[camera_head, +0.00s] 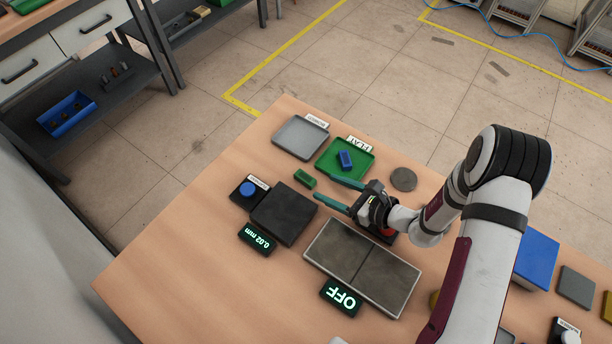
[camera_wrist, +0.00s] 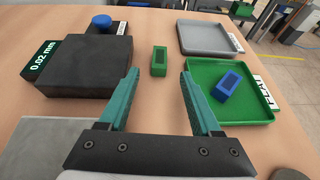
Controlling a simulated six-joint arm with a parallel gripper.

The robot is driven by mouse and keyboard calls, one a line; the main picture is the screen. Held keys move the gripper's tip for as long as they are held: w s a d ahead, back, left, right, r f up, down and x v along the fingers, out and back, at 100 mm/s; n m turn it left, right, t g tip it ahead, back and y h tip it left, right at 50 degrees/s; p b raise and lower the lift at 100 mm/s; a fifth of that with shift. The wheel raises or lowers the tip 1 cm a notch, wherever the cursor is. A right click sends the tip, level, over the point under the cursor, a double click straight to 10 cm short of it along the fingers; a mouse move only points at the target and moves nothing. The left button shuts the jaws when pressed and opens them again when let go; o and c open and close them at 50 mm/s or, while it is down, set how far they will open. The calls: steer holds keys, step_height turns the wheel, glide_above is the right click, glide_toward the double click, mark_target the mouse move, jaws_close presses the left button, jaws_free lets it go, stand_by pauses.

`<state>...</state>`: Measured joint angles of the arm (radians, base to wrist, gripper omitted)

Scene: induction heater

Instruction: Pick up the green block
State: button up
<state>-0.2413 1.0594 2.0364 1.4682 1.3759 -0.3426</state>
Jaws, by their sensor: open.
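The green block (camera_head: 305,178) is a small block with a dark recess in its top, lying on the wooden table. It also shows in the wrist view (camera_wrist: 159,62), ahead of my fingertips and roughly midway between them. My gripper (camera_head: 332,190) has long teal fingers spread apart, with nothing between them. In the wrist view my gripper (camera_wrist: 160,78) points toward the block and is short of it, not touching it.
A blue block (camera_head: 345,160) lies in the green tray (camera_head: 325,168) beside the green block. A grey tray (camera_head: 300,138) stands behind. A dark measuring block (camera_head: 284,213) with a 0.02 mm display (camera_head: 258,239) is on the left. The heater plate (camera_head: 362,266) reads OFF.

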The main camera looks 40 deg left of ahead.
mark_target(310, 181)
steer(key=x, duration=0.5)
steer(key=shift+a+f, duration=0.1)
steer(key=shift+a, duration=0.2)
jaws_close()
